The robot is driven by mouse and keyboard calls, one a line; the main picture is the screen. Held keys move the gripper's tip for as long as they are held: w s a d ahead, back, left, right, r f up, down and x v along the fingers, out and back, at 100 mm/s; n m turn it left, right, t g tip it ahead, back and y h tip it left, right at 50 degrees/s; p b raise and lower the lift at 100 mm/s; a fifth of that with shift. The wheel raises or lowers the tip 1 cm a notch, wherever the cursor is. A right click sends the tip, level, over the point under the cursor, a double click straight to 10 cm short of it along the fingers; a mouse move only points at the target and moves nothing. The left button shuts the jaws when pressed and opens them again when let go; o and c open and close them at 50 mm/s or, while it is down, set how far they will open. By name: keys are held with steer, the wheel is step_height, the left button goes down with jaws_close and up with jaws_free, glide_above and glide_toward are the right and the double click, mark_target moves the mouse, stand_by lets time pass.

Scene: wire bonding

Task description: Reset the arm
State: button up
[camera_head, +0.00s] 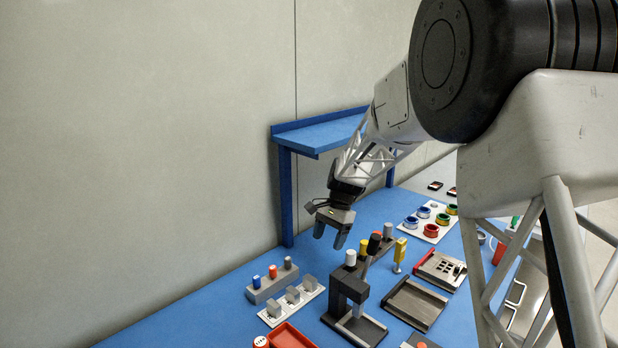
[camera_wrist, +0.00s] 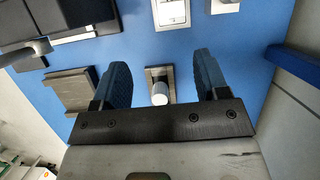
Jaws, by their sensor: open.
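My gripper (camera_head: 329,238) is in the air above the blue table (camera_head: 190,318), pointing down. Its two dark fingers are apart with nothing between them in the head view. In the wrist view my gripper (camera_wrist: 160,70) shows both blue-black fingers spread wide. A small grey block with a white cylinder (camera_wrist: 159,93) appears in the gap between them, below the fingers and apart from them as far as I can tell. My arm reaches in from the upper right of the head view.
A dark press-like stand (camera_head: 348,290) with a black-knobbed lever stands below my gripper. A blue raised shelf (camera_head: 325,133) is behind it. A grey holder with coloured pegs (camera_head: 270,285), a dark tray (camera_head: 415,304) and a white board with coloured rings (camera_head: 425,222) lie around.

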steer(key=s+d+r+n+t, duration=0.3)
steer(key=s+d+r, duration=0.8)
steer(key=s+r, duration=0.2)
steer(key=s+f+n+t+h, duration=0.1)
steer(key=s+n, duration=0.1)
steer(key=s, duration=1.3)
steer(key=s+d+f+n+t+h, duration=0.1)
steer(key=s+n+h, duration=0.1)
steer(key=s, duration=1.4)
steer(key=shift+n, duration=0.7)
